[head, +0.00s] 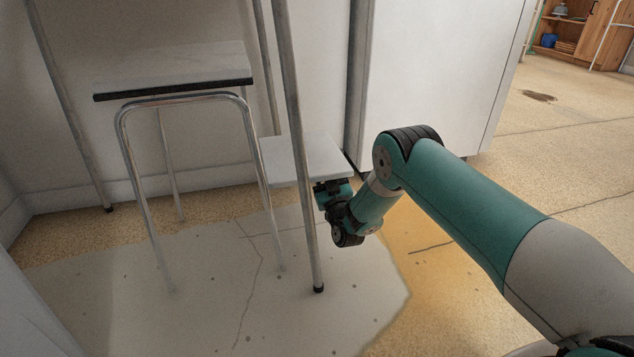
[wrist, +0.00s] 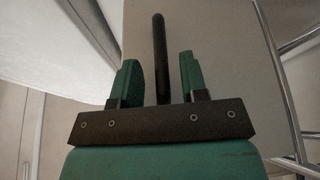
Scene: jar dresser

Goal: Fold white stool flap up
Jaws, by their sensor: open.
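The white stool (head: 175,68) stands on thin chrome legs at the left of the head view, its pale seat edged in black. A lower pale flap (head: 300,160) juts out level to its right, behind a chrome leg. My gripper (head: 331,188) is at the flap's right end, just under its front edge. In the wrist view my gripper (wrist: 158,72) is open. A dark rounded bar (wrist: 159,50) lies between its fingers, with gaps on both sides. I cannot tell whether this bar is the flap's edge.
A chrome leg (head: 299,160) stands upright just left of my gripper. A white cabinet (head: 440,70) stands behind my arm. The wall is close behind the stool. Open floor (head: 560,130) lies to the right, with a wooden shelf (head: 575,30) far back.

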